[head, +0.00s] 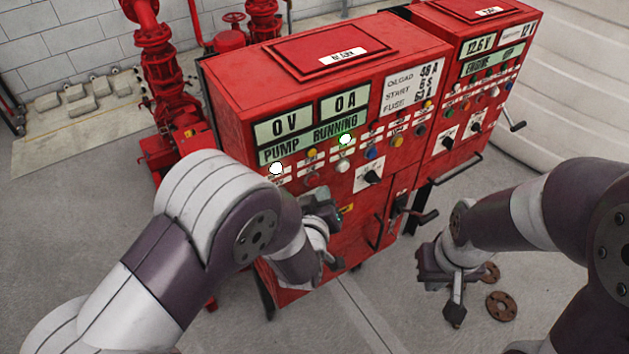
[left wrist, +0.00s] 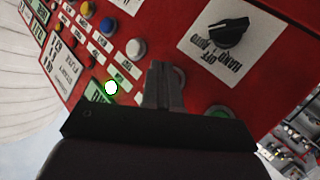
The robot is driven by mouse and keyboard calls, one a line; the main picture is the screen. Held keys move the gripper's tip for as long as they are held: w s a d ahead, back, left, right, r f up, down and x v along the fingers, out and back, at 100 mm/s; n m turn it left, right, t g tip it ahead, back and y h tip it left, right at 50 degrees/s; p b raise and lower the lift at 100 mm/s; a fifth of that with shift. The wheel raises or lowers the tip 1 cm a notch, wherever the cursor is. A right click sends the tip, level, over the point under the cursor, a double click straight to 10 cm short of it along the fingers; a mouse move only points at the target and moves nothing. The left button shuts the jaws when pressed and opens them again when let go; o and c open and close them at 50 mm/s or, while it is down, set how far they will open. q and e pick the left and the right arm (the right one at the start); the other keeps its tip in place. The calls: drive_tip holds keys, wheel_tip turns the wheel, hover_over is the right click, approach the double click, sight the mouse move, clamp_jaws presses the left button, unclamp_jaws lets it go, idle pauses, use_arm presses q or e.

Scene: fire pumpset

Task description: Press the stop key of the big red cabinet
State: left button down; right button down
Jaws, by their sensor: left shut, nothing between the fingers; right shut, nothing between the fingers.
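The big red cabinet (head: 262,68) stands in the middle of the head view, its panel reading "PUMP RUNNING" over rows of round keys. A red key (head: 312,180) sits left of a white key (head: 344,165). My left gripper (head: 328,222) is shut and empty at the panel front, below the red key. In the left wrist view its closed fingertips (left wrist: 160,68) partly cover a reddish key (left wrist: 179,75), between the white key (left wrist: 135,48) and a green key (left wrist: 218,112). I cannot tell whether they touch it. My right gripper (head: 452,298) is shut and empty, low at right.
A second red cabinet (head: 490,45) with a crank stands at the right. Red pipework (head: 155,60) stands behind left. Brown flanges (head: 501,305) lie on the floor.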

idle(0.6)
use_arm(q)
drive_tip(key=shift+w+a, duration=0.25)
drive_tip(key=shift+w, duration=0.15)
drive_tip(key=shift+w+a+b, duration=0.25)
drive_tip(key=shift+w+b, duration=0.05)
drive_tip(key=shift+b, duration=0.05)
idle(0.6)
drive_tip(key=shift+s+d, duration=0.5)
drive_tip(key=shift+s, duration=0.2)
drive_tip(key=s+d, duration=0.1)
drive_tip(key=s, duration=0.1)
drive_tip(key=s+d, duration=0.2)
idle(0.5)
drive_tip(key=shift+f, duration=0.1)
idle(0.6)
